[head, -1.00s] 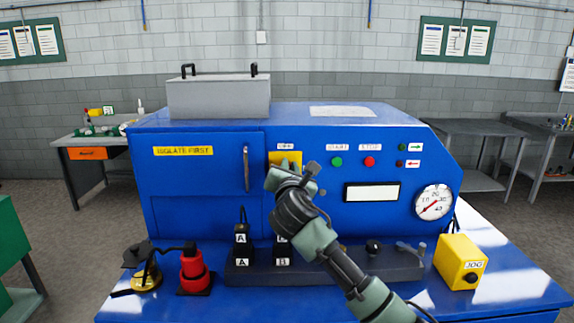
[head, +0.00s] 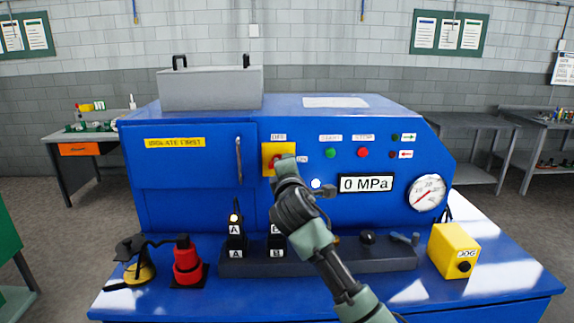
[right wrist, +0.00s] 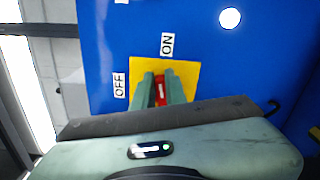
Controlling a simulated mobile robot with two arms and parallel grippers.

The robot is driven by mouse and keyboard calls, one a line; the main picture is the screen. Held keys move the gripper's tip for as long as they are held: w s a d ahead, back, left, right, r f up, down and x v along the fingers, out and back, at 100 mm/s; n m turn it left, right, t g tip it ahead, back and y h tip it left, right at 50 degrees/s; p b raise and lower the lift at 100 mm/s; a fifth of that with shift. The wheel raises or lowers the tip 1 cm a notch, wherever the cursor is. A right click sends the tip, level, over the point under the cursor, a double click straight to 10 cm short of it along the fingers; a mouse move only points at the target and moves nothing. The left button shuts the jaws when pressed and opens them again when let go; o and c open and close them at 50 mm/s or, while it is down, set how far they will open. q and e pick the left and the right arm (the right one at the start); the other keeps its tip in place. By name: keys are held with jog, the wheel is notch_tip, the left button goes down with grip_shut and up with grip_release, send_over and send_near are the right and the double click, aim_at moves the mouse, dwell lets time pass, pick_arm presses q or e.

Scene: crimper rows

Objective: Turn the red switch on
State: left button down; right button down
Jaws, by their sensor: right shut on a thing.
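The red switch sits on a yellow plate (head: 268,150) on the blue machine's front, with an OFF label above it and an ON label to its right. In the right wrist view the red handle (right wrist: 160,92) is between the fingers of my right gripper (right wrist: 161,88), which is shut on it. The handle lines up with the ON label (right wrist: 167,45); the OFF label (right wrist: 120,84) is off to the side. In the head view my right gripper (head: 279,162) covers part of the switch. My left gripper is not in view.
The display (head: 366,184) reads 0 MPa and a white lamp (head: 316,183) is lit. A pressure gauge (head: 427,192) is at the right. A red plug-like device (head: 187,263), a lever block (head: 330,261) and a yellow JOG box (head: 455,252) stand on the blue bench.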

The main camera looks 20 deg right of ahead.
jog(key=shift+f+m+b, duration=0.2)
jog(key=shift+m, duration=0.45)
jog(key=shift+f+m+b, duration=0.15)
jog(key=shift+f+m, duration=0.05)
jog(key=shift+m, duration=0.45)
jog(key=shift+f, duration=0.1)
jog(key=c, duration=1.4)
grip_release()
jog(key=shift+c, duration=0.2)
jog(key=b+v, duration=0.2)
jog(key=v, duration=0.6)
